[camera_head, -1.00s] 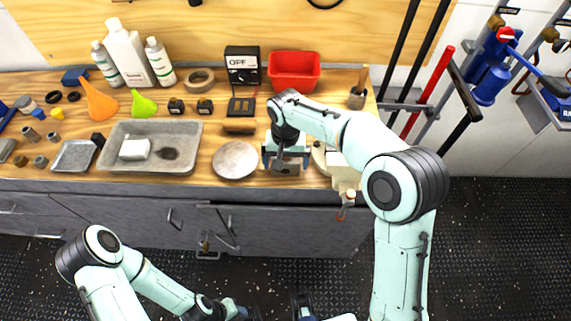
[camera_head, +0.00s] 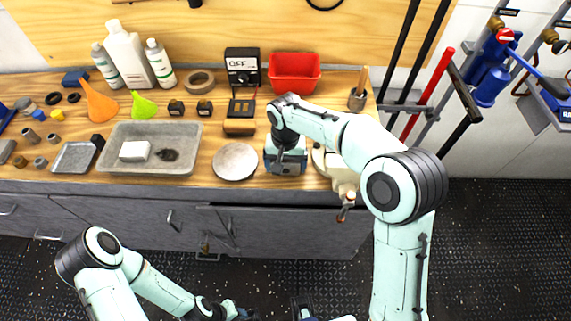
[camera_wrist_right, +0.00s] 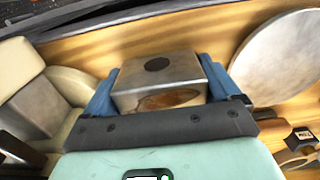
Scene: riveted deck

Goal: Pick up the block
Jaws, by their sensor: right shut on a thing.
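The block (camera_head: 284,170) is a grey metal piece at the front of the wooden bench, mostly covered by my right gripper in the head view. In the right wrist view the block (camera_wrist_right: 158,72) shows a dark round spot on top and a brownish round recess on its near side. My right gripper (camera_head: 285,160) is shut on it, with one blue finger on each side in the wrist view (camera_wrist_right: 160,85). I cannot tell any gap between block and bench. My left gripper (camera_head: 240,312) is low at the bottom edge, away from the bench, its fingers unclear.
A round metal plate (camera_head: 235,162) lies just left of the block. A cream-coloured vise-like thing (camera_head: 343,175) stands close on its right. A grey tray (camera_head: 118,165) with a white piece sits further left. A red bin (camera_head: 294,70) and a meter (camera_head: 242,66) stand behind.

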